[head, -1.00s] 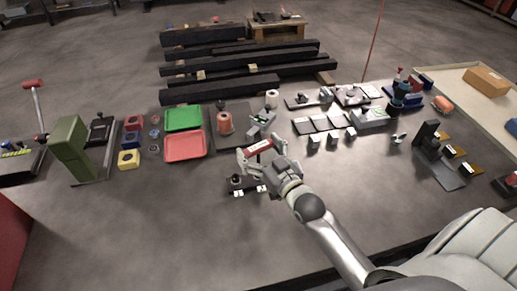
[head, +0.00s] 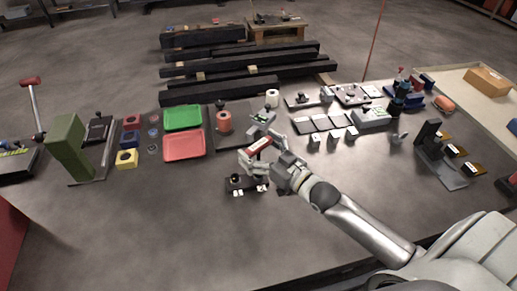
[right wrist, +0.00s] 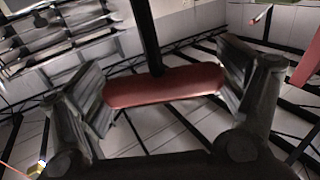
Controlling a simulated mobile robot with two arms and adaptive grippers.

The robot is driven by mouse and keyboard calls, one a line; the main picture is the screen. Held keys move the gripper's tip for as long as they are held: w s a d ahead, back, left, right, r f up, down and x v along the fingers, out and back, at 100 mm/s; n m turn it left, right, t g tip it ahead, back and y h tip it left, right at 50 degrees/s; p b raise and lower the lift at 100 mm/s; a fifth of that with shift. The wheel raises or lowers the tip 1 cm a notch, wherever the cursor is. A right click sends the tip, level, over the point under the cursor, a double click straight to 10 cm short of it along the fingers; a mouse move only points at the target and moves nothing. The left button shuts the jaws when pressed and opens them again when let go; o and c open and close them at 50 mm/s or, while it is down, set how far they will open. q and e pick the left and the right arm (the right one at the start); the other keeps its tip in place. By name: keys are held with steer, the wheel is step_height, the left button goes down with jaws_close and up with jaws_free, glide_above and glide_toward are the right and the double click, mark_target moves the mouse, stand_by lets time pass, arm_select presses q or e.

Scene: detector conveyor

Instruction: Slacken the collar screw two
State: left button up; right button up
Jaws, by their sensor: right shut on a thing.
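My right gripper (head: 262,158) is shut on a red T-handle tool (head: 259,147) above the middle of the bench. In the right wrist view the red handle (right wrist: 165,88) spans between both fingers (right wrist: 165,95), and its black shaft runs up out of the picture. A small dark fixture (head: 246,189) with white labels and a black knob stands just below and left of the gripper in the head view. It is partly behind the gripper. The collar screws are too small to tell apart, and I cannot tell whether the tool touches one. My left gripper is not in view.
A red tray (head: 184,147) and a green tray (head: 183,118) lie left of the gripper. A green block-like stand (head: 67,146) is at far left. Several small parts and a black bracket (head: 433,150) are on the right. The bench front is clear.

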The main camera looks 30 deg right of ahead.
steer(key=shift+n+g+y+b, duration=0.3)
steer(key=shift+n+y+b, duration=0.3)
steer(key=shift+y, duration=0.3)
steer(key=shift+f+n+g+y+b, duration=0.1)
steer(key=shift+n+g+y+b, duration=0.3)
steer(key=shift+n+y+b, duration=0.45)
steer(key=shift+o, duration=0.2)
steer(key=shift+g+y+b, duration=0.3)
steer(key=shift+y+b, duration=0.15)
steer(key=shift+b, duration=0.4)
